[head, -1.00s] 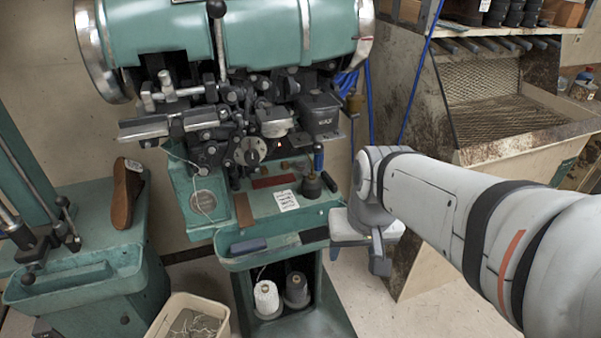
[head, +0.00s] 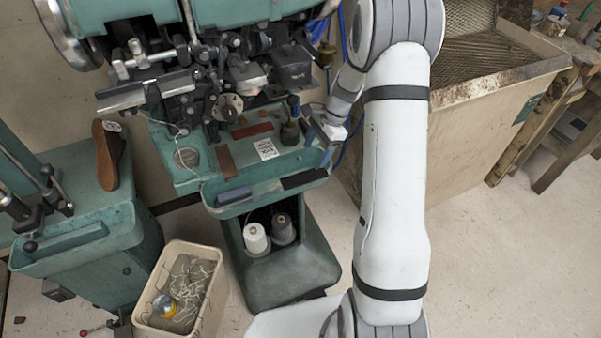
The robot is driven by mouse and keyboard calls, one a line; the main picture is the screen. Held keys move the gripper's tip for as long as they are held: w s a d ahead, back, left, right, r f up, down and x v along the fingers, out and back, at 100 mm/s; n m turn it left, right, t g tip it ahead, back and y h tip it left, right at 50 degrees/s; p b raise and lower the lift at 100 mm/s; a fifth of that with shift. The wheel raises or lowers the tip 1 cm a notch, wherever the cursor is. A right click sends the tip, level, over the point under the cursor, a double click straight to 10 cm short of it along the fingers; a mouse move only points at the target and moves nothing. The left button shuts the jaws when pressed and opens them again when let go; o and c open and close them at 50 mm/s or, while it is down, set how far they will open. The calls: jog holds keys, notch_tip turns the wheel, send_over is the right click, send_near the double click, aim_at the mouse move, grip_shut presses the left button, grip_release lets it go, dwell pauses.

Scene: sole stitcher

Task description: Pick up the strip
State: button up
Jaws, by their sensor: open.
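Several strip-like pieces lie on the green sole stitcher (head: 209,182) in the head view. A brown strip (head: 226,160) lies near the left of its work shelf, and a dark red strip (head: 252,130) lies behind it. A dark strip (head: 304,178) and a blue-grey block (head: 234,195) lie along the front tray. I cannot tell which piece the task names. My gripper (head: 325,143) is at the right edge of the shelf, right of the dark bottle and above the dark strip's right end. It is open and small in view; nothing shows between its fingers.
A white label (head: 265,149) and a dark bottle (head: 289,131) stand or lie on the shelf. The stitcher's mechanism (head: 215,85) overhangs the shelf's back. White and grey thread spools sit below. A scrap bin (head: 153,319) stands on the floor at left.

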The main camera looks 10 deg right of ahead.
aim_at(305, 177)
jog(key=shift+w+d+f+m, duration=0.15)
jog(key=shift+w+f+m, duration=0.25)
jog(key=shift+f, duration=0.35)
jog(key=p+x, duration=0.1)
jog(key=x, duration=0.3)
jog(key=p+x, duration=0.1)
jog(key=x, duration=0.2)
jog(key=shift+s+f, duration=0.25)
jog(key=shift+f, duration=0.15)
jog(key=c, duration=1.2)
jog(key=shift+o, duration=0.2)
jog(key=shift+r, duration=0.1)
